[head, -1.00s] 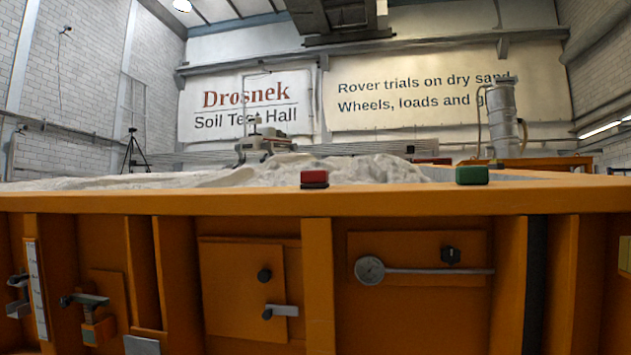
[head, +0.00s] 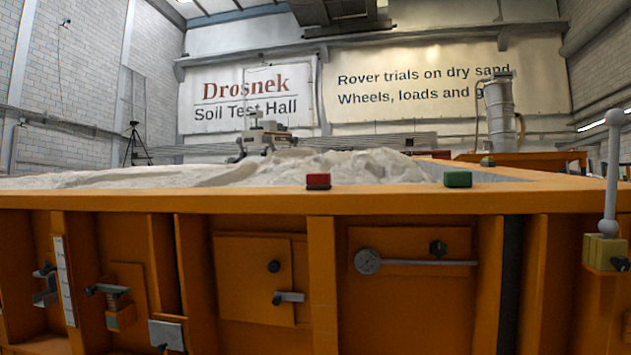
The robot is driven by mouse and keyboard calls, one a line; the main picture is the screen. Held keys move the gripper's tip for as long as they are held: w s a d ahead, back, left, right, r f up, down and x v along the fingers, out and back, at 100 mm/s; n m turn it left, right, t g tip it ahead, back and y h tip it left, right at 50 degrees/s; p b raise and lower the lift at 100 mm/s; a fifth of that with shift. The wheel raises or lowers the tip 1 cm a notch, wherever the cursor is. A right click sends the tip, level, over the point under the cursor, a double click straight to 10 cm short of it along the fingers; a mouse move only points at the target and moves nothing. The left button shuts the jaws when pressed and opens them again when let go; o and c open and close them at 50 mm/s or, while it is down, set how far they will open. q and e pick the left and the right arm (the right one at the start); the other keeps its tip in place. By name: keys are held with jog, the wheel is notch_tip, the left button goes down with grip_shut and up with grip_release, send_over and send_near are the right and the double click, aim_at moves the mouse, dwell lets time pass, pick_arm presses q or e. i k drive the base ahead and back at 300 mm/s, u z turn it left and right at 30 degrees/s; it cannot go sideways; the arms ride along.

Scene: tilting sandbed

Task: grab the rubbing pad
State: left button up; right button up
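A small red block with a dark base (head: 318,181) sits on the orange front rim of the sandbed (head: 400,201), near the middle of the view. A small green block (head: 457,179) sits on the same rim to its right. I cannot tell from the picture which of the two is the rubbing pad. Pale sand (head: 250,172) is heaped in the bed behind them. Neither of my grippers is in view.
A grey ball-ended lever (head: 611,170) stands at the right. A rover-like machine (head: 262,135) is behind. The rim between the blocks is clear.

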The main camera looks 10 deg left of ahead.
aim_at(314, 181)
jog(key=u, duration=1.2)
jog(key=i, duration=0.9)
jog(key=z, duration=0.35)
